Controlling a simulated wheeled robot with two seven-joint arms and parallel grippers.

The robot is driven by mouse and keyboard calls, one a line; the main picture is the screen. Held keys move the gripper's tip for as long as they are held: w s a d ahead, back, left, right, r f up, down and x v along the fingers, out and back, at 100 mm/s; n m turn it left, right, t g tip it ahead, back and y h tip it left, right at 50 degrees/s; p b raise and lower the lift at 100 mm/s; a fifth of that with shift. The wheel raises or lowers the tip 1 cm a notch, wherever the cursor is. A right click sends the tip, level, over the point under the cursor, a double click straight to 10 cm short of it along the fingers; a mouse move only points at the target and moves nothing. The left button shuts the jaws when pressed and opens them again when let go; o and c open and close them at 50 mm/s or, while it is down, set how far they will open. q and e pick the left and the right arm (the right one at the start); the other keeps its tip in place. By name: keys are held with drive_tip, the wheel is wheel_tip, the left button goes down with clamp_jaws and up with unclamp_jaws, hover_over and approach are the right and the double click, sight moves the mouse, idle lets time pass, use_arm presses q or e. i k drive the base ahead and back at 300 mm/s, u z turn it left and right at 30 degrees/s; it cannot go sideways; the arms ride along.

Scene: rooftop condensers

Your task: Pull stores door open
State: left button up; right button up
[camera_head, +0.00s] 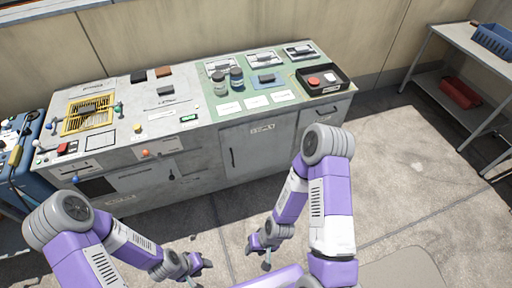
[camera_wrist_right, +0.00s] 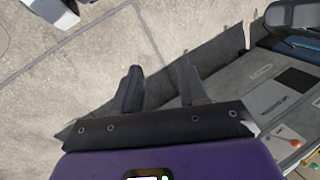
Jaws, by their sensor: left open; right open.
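A grey cabinet carries a pale door (camera_head: 265,145) in its middle front, with a dark vertical handle (camera_head: 232,158) near its left edge. The door looks shut. Its small label is too small to read, so I cannot tell for sure that it is the stores door. My right gripper (camera_head: 262,254) is open and empty, low over the floor in front of the cabinet and apart from the handle. My left gripper (camera_head: 197,269) is open and empty, further left, also away from the cabinet.
The cabinet top (camera_head: 190,104) holds jars, cards and a black tray (camera_head: 322,80). A metal shelf (camera_head: 468,50) with a blue crate (camera_head: 494,42) and red bin (camera_head: 460,93) stands right. A blue unit (camera_head: 20,150) stands left. The concrete floor (camera_head: 400,170) is clear.

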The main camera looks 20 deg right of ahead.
sight(254, 146)
drive_tip(key=z, duration=1.7)
drive_tip(key=i, duration=0.65)
drive_tip(key=u, duration=2.75)
